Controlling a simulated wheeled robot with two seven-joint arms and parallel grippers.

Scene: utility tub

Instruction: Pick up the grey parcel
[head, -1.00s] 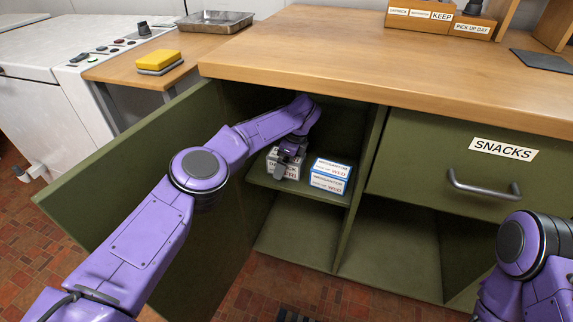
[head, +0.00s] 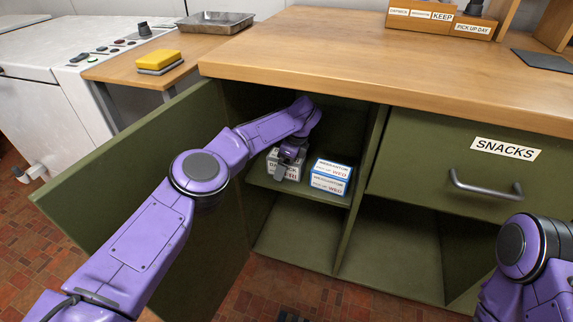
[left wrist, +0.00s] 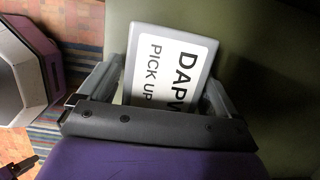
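The grey parcel (head: 273,163) with a white label stands on the cabinet's middle shelf, behind the open green door. My left gripper (head: 283,172) is in front of it and hides part of its label. In the left wrist view the parcel (left wrist: 170,65) lies between the two fingers of my left gripper (left wrist: 165,80), turned slightly to them. The fingers are apart, one on each side, and a gap shows on the left side; contact on the right cannot be told. Only the arm of my right side shows at the lower right of the head view; its gripper is out of sight.
The cabinet door (head: 120,150) stands open on the left, and a divider (head: 362,180) bounds the shelf on the right. The wooden counter (head: 370,55) overhangs above. The lower compartments look empty.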

